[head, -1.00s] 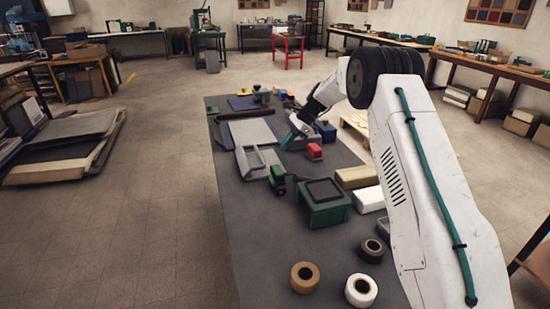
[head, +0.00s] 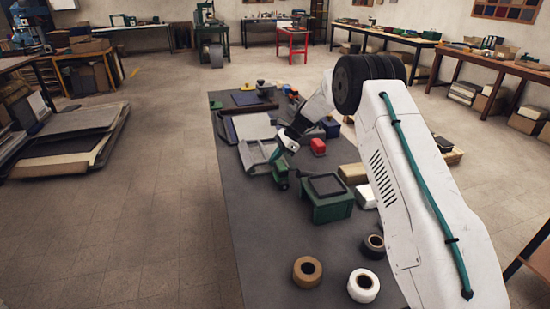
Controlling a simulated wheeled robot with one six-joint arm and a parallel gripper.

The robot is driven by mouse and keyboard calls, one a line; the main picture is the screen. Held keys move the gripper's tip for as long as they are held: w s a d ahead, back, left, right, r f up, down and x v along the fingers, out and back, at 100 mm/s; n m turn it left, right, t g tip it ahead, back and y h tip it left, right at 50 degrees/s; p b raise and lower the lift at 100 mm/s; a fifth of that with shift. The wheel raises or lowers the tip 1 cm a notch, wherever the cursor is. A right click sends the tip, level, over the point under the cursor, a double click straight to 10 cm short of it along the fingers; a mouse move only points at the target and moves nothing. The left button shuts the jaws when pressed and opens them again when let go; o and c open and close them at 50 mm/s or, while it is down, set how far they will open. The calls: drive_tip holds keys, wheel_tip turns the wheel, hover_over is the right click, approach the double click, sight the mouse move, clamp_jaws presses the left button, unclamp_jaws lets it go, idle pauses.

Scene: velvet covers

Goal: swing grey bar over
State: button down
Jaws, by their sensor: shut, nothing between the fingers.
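A light grey device with a raised grey bar (head: 249,152) lies on the dark table, left of my gripper. The bar's exact tilt is too small to tell. My gripper (head: 276,156) is shut and empty, pointing down at the right side of the grey device, just behind a green clamp-like part (head: 280,176). Whether its fingertips touch the bar cannot be told. My wrist hides part of the table behind the gripper.
A green box (head: 328,207) stands in front to the right. A red block (head: 318,147) and a blue item (head: 330,127) sit behind to the right. Tape rolls (head: 307,285) stand at the front. A pale board (head: 253,126) lies behind the device. The table's left front is bare.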

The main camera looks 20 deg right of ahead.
drive_tip(key=shift+a+r, duration=0.4)
drive_tip(key=shift+r, duration=0.35)
